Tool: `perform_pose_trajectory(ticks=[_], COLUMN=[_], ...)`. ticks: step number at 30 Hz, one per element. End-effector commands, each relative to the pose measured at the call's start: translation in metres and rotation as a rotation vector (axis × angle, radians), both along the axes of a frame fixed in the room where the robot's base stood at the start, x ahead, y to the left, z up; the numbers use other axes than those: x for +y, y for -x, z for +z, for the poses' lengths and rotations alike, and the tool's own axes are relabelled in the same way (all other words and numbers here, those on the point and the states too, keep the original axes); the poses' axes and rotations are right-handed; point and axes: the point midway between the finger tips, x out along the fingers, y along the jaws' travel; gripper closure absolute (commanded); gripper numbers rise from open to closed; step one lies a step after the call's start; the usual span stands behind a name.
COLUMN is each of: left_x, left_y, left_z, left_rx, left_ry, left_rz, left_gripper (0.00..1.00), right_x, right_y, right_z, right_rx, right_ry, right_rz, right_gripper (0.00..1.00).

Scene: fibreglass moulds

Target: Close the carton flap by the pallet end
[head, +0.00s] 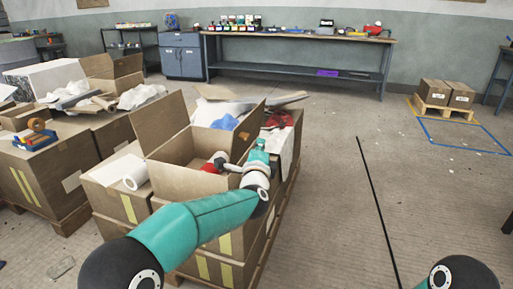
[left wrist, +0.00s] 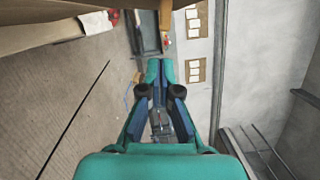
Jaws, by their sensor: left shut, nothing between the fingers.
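An open cardboard carton (head: 183,181) stands on the stack of boxes in the middle left. One large flap (head: 166,124) stands up at its left, and another (head: 251,125) stands up at its right. My left gripper (head: 259,148) is at the right side of the carton, by the right flap; I cannot tell whether it touches the cardboard. In the left wrist view its fingers (left wrist: 159,70) are together and empty, with a cardboard edge (left wrist: 60,37) across the top left. My right gripper is out of view.
The stack rests on a wooden pallet (head: 271,236). More boxes with tape rolls and crumpled wrapping (head: 145,96) crowd the left. A workbench (head: 300,36) runs along the back wall. The floor (head: 335,180) to the right is mostly clear, with a dark line across it.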

Motion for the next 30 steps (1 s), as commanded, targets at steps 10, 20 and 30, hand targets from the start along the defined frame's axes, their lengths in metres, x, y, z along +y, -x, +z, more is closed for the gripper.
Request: perform_pose_trajectory(ticks=[10,20,30], left_x=[0.021,0.017,0.029], left_y=[-0.007,-0.007,-0.009], left_z=[0.003,0.004,0.008], left_rx=[0.001,0.001,0.017], left_ry=[0.0,0.0,0.05], left_rz=[-0.002,0.0,0.0], left_gripper=[1.0,1.0,1.0], right_x=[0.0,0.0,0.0], right_y=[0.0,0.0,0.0], right_z=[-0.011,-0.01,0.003], right_rx=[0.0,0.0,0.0], right_ry=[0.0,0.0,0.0], right_rz=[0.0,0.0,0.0], right_gripper=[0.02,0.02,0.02])
